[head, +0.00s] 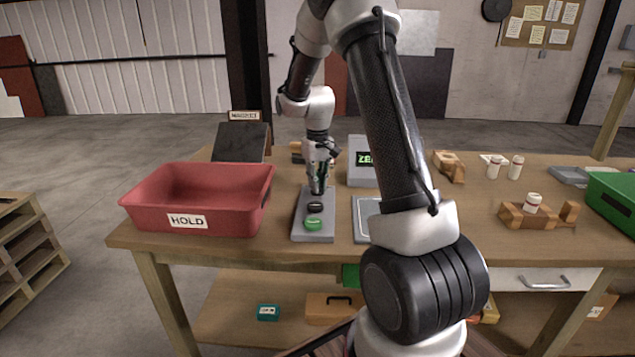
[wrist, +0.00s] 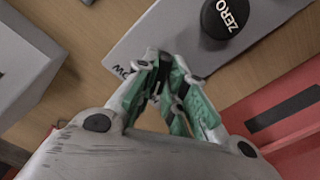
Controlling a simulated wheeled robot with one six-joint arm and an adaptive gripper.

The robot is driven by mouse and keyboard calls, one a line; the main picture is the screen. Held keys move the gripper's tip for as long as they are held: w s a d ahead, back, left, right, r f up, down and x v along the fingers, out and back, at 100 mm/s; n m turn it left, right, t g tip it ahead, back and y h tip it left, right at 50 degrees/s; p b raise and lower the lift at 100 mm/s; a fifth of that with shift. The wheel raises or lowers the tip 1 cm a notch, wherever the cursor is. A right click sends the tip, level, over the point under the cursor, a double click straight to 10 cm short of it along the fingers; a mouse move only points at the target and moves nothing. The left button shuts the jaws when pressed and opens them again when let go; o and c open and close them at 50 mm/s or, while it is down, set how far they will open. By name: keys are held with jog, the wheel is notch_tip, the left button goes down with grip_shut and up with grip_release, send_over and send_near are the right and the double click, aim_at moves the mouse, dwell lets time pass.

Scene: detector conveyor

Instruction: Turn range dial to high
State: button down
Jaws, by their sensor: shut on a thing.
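A grey control panel (head: 299,228) lies on the bench, with a green button (head: 313,224) at its near end and a black button (head: 315,207) behind it. In the wrist view the panel (wrist: 160,30) shows a black button marked ZERO (wrist: 226,14) and some lettering partly covered by a finger. My gripper (head: 318,190) points down at the panel's far end. In the wrist view my gripper (wrist: 157,78) has its green-padded fingers closed together at the panel, on the range dial. The fingers hide the dial, so its setting cannot be read.
A red HOLD bin (head: 240,215) stands left of the panel; its red edge (wrist: 285,125) is close to my gripper in the wrist view. A grey display (head: 358,172) stands behind right, its text partly hidden by my arm. Wooden holders and small bottles (head: 533,203) are farther right.

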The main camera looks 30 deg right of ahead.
jog(key=shift+n, duration=1.3)
jog(key=c, duration=1.5)
grip_release()
notch_tip(320, 180, up, 12)
jog(key=shift+r, duration=0.1)
